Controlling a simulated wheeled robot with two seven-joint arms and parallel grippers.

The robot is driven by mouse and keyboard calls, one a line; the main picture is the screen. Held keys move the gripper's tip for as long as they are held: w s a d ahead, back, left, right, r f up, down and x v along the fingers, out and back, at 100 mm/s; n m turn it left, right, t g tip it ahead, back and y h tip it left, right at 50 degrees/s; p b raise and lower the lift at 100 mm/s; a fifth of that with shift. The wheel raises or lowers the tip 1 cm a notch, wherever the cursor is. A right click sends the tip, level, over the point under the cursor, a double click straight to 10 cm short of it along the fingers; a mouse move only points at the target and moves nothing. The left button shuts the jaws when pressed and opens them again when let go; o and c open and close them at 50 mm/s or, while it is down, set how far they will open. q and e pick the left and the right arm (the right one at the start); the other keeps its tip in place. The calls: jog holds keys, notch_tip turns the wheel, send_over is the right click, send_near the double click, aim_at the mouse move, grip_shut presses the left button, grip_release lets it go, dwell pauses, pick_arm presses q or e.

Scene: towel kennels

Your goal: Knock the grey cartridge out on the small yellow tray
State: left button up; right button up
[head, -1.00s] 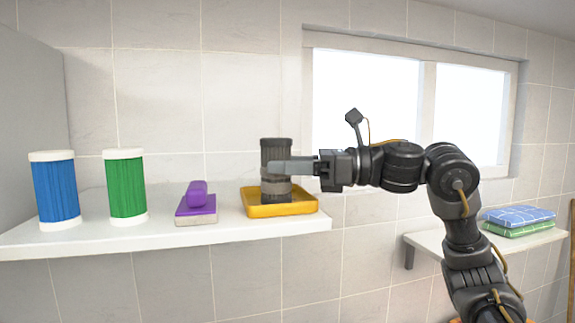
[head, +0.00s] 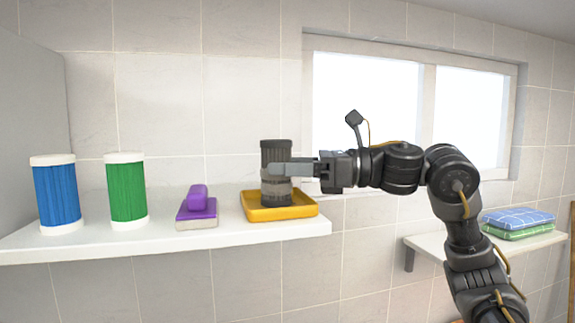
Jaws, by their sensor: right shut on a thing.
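The dark grey cartridge (head: 275,152) stands upright over the small yellow tray (head: 254,211) on the shelf. Its lower end is inside the tray's rim; whether it touches the tray floor I cannot tell. My right gripper (head: 280,169) reaches in from the right and is shut on the cartridge at mid-height, its fingers covering part of the cartridge. My left gripper is not in view.
The white shelf (head: 150,240) also holds a blue cartridge (head: 57,194), a green cartridge (head: 127,190) and a purple-handled brush (head: 197,207) left of the tray. Folded towels (head: 518,221) lie on a lower shelf at right. A window (head: 367,100) is behind my arm.

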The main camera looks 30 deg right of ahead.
jog(key=shift+f, duration=0.45)
jog(key=shift+r+p, duration=1)
jog(key=shift+r, duration=0.35)
jog(key=shift+f, duration=0.15)
jog(key=shift+r, duration=0.2)
jog(key=shift+f, duration=0.15)
jog(key=shift+f+b, duration=1.25)
jog(key=shift+f, duration=0.15)
jog(key=shift+r+p, duration=1.3)
jog(key=shift+r, duration=0.15)
